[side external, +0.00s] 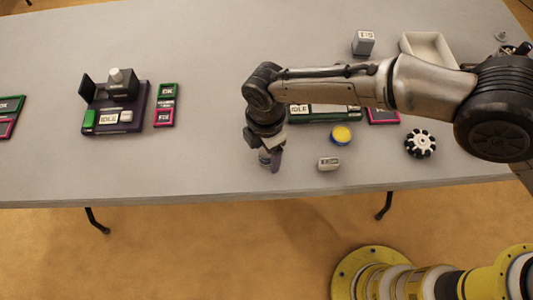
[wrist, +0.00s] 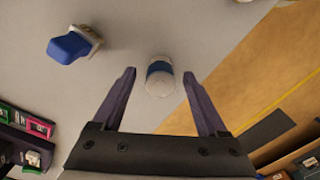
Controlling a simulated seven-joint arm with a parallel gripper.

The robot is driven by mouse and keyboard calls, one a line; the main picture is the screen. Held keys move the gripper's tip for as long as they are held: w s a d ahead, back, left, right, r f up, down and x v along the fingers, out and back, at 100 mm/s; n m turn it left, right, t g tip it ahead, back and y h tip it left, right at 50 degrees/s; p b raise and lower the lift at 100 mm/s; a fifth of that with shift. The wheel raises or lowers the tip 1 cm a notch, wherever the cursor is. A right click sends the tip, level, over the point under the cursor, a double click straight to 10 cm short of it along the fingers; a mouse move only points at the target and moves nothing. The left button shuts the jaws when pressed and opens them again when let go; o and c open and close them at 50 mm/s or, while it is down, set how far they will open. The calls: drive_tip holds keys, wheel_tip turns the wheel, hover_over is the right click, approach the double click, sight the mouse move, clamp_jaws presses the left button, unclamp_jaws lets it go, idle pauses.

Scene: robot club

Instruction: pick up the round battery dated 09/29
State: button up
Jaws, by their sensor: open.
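A round battery, white with a blue band, (wrist: 159,77) shows in the wrist view between the two fingertips of my open gripper (wrist: 159,73). Gaps show between the battery and both fingers, and nothing is held. I cannot read a date on it. In the side view my gripper (side external: 270,161) points down near the table's front edge. A small pale and blue patch shows at its fingers, but I cannot tell whether it is the battery. How high the fingers are over the table is unclear.
A blue and beige piece (wrist: 72,45) lies left of the battery in the wrist view. In the side view a yellow-topped round thing (side external: 341,134), a small white block (side external: 328,163) and a black-and-white wheel (side external: 420,143) lie to the right.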

drive_tip(key=shift+f, duration=0.95)
clamp_jaws()
